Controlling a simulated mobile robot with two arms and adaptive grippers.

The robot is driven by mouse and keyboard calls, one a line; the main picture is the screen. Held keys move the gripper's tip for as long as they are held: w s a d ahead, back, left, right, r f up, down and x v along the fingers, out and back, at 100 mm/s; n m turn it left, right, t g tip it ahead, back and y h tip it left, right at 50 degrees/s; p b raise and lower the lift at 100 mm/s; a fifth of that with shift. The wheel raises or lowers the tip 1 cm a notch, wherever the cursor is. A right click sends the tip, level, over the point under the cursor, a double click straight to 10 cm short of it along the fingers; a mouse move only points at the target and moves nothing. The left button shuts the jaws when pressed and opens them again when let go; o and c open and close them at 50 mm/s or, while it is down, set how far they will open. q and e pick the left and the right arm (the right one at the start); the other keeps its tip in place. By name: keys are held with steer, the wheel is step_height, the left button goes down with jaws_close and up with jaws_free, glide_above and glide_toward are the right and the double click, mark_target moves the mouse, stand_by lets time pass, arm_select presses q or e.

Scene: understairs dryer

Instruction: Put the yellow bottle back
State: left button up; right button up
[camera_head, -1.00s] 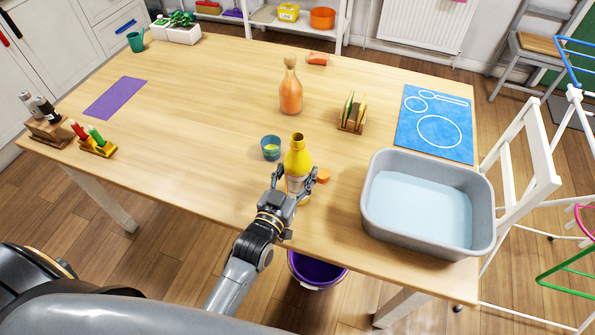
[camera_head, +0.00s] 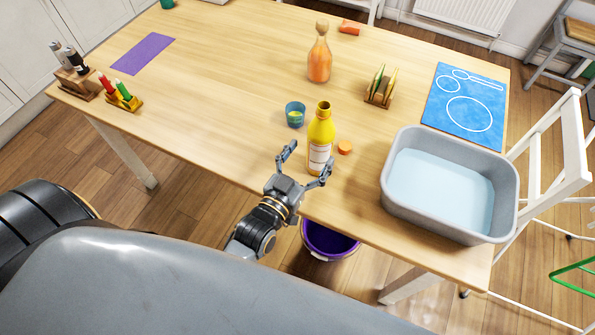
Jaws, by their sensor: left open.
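The yellow bottle (camera_head: 321,134) stands upright on the wooden table, near its front edge. It has a pale label, and its neck is open on top. A small orange cap (camera_head: 345,147) lies on the table just right of it. My left gripper (camera_head: 306,164) is open in front of the bottle, with its fingers spread and nothing between them. The right fingertip overlaps the bottle's lower part in the picture; I cannot tell whether it touches. My right gripper is not in view.
A grey basin of water (camera_head: 400,205) stands at the right front. A blue cup (camera_head: 295,114), an orange bottle (camera_head: 319,62) and a wooden rack (camera_head: 378,99) stand behind the bottle. A blue mat (camera_head: 465,105) lies at right. The table's left middle is clear.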

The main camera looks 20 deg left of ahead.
arm_select(q)
steer(key=s, duration=0.6)
steer(key=shift+s+a+b, duration=0.35)
